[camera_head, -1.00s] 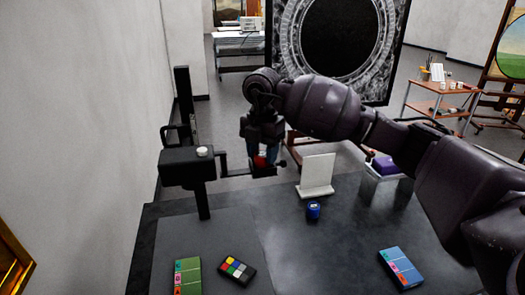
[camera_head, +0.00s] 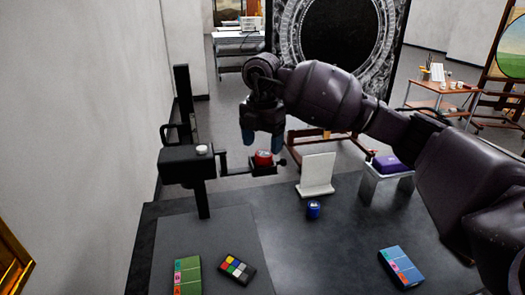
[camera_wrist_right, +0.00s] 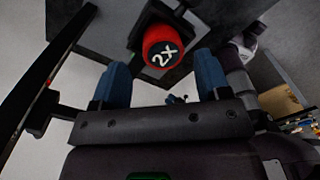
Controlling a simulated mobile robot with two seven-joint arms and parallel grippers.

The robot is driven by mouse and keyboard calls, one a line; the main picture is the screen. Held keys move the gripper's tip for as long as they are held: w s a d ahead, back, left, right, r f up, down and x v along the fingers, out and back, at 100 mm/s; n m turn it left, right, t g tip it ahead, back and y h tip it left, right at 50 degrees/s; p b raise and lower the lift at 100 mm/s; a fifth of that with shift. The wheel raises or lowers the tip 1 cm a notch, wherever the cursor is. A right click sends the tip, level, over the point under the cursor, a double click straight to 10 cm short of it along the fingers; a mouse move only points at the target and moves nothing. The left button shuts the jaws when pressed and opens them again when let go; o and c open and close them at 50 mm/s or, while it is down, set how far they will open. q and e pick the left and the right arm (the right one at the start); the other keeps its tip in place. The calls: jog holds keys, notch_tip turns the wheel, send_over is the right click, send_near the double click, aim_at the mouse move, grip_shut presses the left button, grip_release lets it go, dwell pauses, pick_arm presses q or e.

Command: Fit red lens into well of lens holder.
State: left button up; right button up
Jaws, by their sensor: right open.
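The red lens (camera_head: 263,158) is a short red cylinder standing upright on the dark lens holder (camera_head: 262,171), a small bracket on the side of the black stand. I cannot tell how deep it sits in the well. In the right wrist view the red lens (camera_wrist_right: 163,46) shows a white "2X" on its face. My right gripper (camera_head: 263,143) is just above the lens, open, with its blue fingers apart and clear of it. It also shows in the wrist view (camera_wrist_right: 161,68). My left gripper is out of view.
The black stand (camera_head: 187,165) with a tall post is left of the holder. The table's middle is clear.

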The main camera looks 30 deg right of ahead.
aim_at(262, 153)
notch_tip(262, 153, up, 9)
jog(key=b, duration=0.1)
jog(key=shift+r, duration=0.2)
dwell(0.5)
